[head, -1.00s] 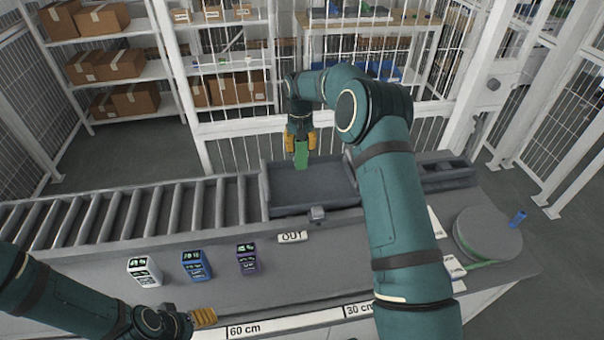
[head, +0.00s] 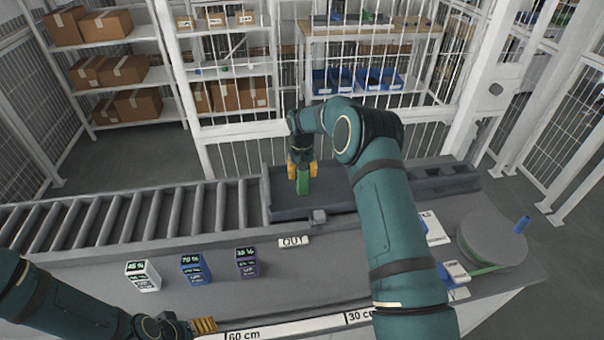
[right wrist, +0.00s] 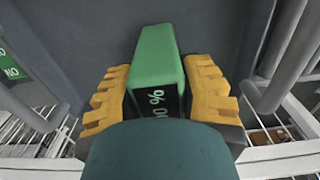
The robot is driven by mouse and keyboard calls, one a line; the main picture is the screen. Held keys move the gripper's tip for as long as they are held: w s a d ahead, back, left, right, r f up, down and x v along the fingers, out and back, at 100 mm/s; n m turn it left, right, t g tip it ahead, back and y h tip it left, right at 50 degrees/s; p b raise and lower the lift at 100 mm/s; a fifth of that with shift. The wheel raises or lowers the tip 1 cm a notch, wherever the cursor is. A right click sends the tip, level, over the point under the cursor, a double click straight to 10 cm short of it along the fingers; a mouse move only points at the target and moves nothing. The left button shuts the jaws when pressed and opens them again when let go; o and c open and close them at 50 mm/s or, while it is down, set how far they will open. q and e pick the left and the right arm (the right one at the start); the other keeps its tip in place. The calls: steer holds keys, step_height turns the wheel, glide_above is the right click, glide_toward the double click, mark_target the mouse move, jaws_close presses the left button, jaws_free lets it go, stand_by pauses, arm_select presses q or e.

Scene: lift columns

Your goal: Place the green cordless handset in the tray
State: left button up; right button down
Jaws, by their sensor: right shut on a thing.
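The green handset (head: 303,184) is upright between the yellow fingers of my right gripper (head: 303,172), over the dark grey tray (head: 335,190) on the conveyor. In the right wrist view the green handset (right wrist: 158,62) sits between both fingers of the gripper (right wrist: 160,95), with a dark display reading a percentage. Whether its lower end touches the tray floor I cannot tell. My left gripper (head: 204,326) is at the lower left by the table's front edge; its fingers are partly seen and their opening is unclear.
White (head: 142,276), blue (head: 195,269) and purple (head: 246,263) devices stand on the table left of the OUT sign (head: 293,241). Conveyor rollers (head: 130,212) run left of the tray. A round grey turntable (head: 490,238) is at right. A white fence stands behind the conveyor.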

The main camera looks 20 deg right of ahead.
steer(key=shift+f, duration=0.1)
steer(key=c, duration=0.6)
jaws_free()
step_height(320, 180, up, 12)
steer(key=shift+r, duration=0.15)
